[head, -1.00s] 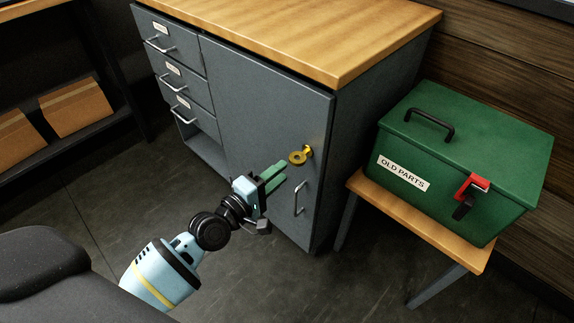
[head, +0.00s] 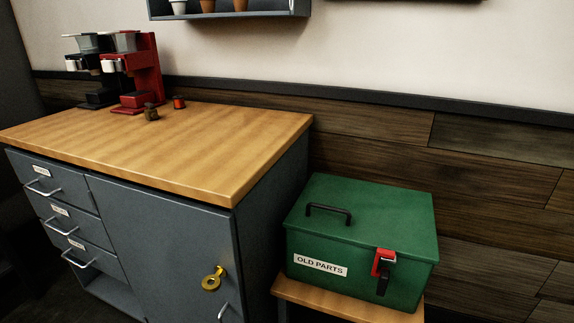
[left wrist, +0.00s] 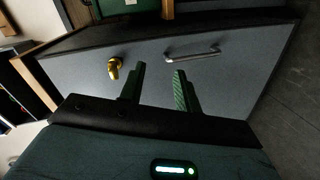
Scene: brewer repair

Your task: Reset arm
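My left gripper (left wrist: 159,82) shows in the left wrist view, with its two green fingers apart and nothing between them. It points at the grey cabinet door (left wrist: 150,85) and looks apart from it. A brass key-like piece (left wrist: 114,68) on the door is left of the fingers, and the metal door handle (left wrist: 193,53) is beyond them to the right. In the head view the brass piece (head: 212,278) sits on the shut door (head: 160,245). Neither of my grippers is in the head view.
A green "OLD PARTS" box (head: 362,235) with a red latch stands on a small wooden stand (head: 345,303) right of the cabinet. Red and dark brewers (head: 140,75) and two small items (head: 152,112) stand on the wooden counter (head: 200,150). Its front is clear.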

